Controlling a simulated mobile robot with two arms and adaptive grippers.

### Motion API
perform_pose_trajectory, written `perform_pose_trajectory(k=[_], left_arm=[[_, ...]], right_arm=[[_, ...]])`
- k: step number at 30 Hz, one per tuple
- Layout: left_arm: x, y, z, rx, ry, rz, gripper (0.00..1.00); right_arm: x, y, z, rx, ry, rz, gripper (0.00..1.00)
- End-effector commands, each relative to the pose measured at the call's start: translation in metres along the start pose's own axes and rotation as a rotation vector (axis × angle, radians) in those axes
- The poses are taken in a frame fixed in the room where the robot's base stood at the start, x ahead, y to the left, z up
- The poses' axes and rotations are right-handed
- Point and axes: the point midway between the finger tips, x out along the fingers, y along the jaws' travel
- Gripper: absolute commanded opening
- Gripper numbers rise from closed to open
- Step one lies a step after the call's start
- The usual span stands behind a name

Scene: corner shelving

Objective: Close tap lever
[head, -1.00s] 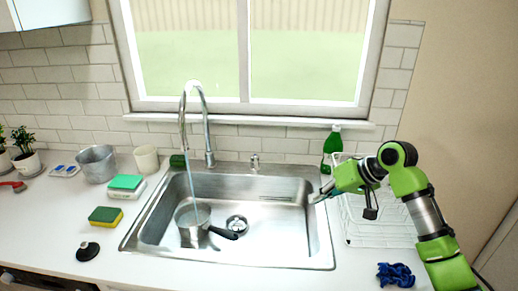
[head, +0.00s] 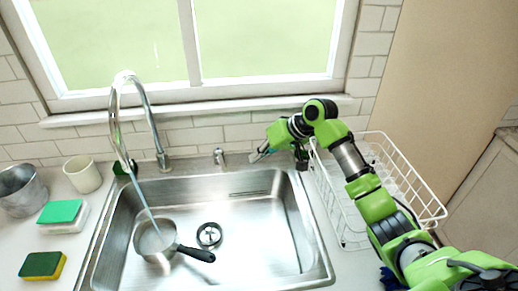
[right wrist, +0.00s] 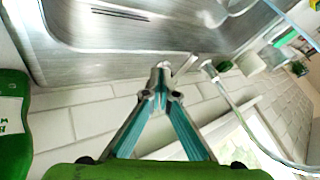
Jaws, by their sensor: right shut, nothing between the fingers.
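The tap lever (head: 219,157) is a small silver handle on the sink's back rim, right of the tap (head: 163,160). A stream runs from the tall curved spout into a small pot (head: 155,240) in the sink. My right gripper (head: 256,156) is just right of the lever over the back rim, its tip pointing left. In the right wrist view the fingertips (right wrist: 161,76) meet, shut and empty. The lever (right wrist: 185,64) shows there just right of the tips; whether they touch is unclear. My left gripper is not in view.
A white wire rack (head: 405,180) stands right of the sink (head: 265,215), under my right arm. The tiled wall and window sill (head: 230,117) are close behind. A cup (head: 83,175), metal bucket (head: 20,190) and sponges (head: 42,265) are on the left counter.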

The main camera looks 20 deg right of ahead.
Motion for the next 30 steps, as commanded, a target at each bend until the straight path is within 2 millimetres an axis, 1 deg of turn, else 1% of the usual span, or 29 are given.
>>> perform_pose_trajectory(k=[1,7,10,12,15,19,28,30], left_arm=[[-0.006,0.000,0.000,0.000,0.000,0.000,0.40],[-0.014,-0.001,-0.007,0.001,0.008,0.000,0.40],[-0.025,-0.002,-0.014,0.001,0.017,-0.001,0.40],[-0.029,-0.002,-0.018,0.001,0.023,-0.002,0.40],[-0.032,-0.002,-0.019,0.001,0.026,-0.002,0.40],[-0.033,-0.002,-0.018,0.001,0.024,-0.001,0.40],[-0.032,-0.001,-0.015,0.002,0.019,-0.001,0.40],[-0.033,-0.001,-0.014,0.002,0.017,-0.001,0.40]], right_arm=[[0.010,-0.002,0.000,0.003,-0.004,-0.003,0.00],[0.052,-0.002,0.000,0.002,-0.003,-0.002,0.00],[0.055,-0.020,-0.004,-0.003,0.000,-0.003,0.00],[0.058,-0.027,-0.004,-0.003,0.000,-0.001,0.00],[0.062,-0.034,-0.004,-0.002,-0.001,0.000,0.00],[0.065,-0.038,-0.004,-0.001,0.000,0.001,0.00],[0.065,-0.038,-0.003,-0.001,0.000,0.001,0.00],[0.067,-0.041,-0.004,-0.004,-0.002,-0.002,0.00]])
